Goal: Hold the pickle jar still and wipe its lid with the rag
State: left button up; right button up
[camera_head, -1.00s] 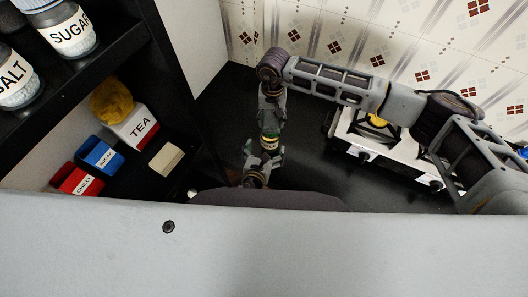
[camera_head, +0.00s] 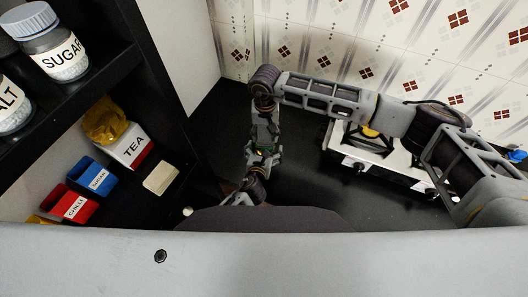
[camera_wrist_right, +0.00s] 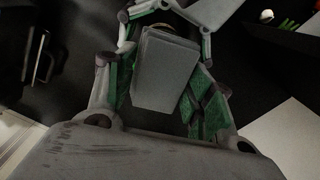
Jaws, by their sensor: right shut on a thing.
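My right gripper (camera_head: 262,155) hangs from the arm that comes in from the right, above the dark counter. In the right wrist view (camera_wrist_right: 165,85) its green-padded fingers are shut on a grey, block-shaped thing, which looks like the folded rag (camera_wrist_right: 165,68). Just beyond it, at the top of that view, are grey and green finger-like parts, likely my left gripper (camera_wrist_right: 150,12); I cannot tell whether they are open or shut. A thin yellowish curve shows behind the rag. I cannot make out the pickle jar in either view; it may be hidden behind the grippers and rag.
A black shelf at left holds sugar (camera_head: 62,58) and salt jars, a tea box (camera_head: 130,147), a blue sugar box (camera_head: 92,175) and a red chilli box (camera_head: 70,203). A white stove (camera_head: 375,158) stands on the counter (camera_head: 305,165) under my right arm. The tiled wall is behind.

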pick_arm(q)
jog(key=shift+w, duration=0.1)
jog(key=c, duration=1.5)
jog(key=shift+c, duration=0.2)
pick_arm(e)
jog(key=shift+r, duration=0.1)
jog(key=shift+w+r, duration=0.3)
jog(key=shift+r, duration=0.8)
jog(key=shift+w+r, duration=0.3)
jog(key=shift+r, duration=0.8)
jog(key=shift+w+r, duration=0.3)
jog(key=shift+r, duration=0.8)
